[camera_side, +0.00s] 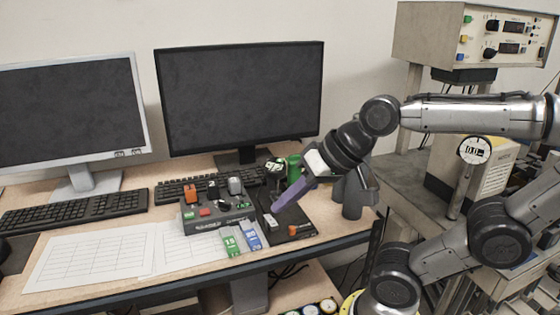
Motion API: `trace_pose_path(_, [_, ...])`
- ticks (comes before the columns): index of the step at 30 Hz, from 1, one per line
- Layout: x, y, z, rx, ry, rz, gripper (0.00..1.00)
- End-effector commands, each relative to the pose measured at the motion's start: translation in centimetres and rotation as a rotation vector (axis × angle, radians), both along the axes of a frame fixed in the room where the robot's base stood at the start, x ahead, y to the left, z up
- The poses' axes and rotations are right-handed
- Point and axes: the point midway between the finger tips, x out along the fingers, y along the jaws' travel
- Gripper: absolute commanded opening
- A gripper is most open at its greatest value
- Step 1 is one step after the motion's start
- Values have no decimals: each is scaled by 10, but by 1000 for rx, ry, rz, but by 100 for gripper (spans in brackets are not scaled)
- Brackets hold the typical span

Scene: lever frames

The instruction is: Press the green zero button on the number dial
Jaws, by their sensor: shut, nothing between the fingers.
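The number dial (474,150) is a small round white gauge with a black rim and a display that seems to read 0.0. It is at the right, near a grey post and just below my upper arm link. I cannot make out a green zero button on it at this size. My gripper (276,208) has purple fingers, shut and empty, pointing down and left over the desk. It is well to the left of the dial and apart from it.
Below my gripper are a dark panel (298,233) and a grey control box (208,222) with coloured switches. Green and blue tags (230,243) lie at the desk's front edge. Monitors (240,95) stand behind. An instrument box (430,38) is at upper right.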

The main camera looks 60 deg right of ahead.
Motion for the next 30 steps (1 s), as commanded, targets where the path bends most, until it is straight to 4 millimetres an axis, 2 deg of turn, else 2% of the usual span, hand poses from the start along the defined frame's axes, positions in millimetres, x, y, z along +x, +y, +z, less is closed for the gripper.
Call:
trace_pose_path(1, [19, -3, 12, 101, -26, -119, 0])
trace_pose_path(5, [66, -24, 39, 373, -91, -441, 0])
trace_pose_path(9, [109, -66, 58, 613, -163, -750, 0])
trace_pose_path(13, [137, -118, 65, 785, -229, -996, 0])
trace_pose_path(16, [148, -160, 64, 872, -274, -1147, 0])
trace_pose_path(21, [148, -217, 52, 917, -309, -1306, 0])
trace_pose_path(25, [140, -239, 39, 913, -306, -1371, 0])
trace_pose_path(30, [134, -250, 36, 909, -312, -1401, 0])
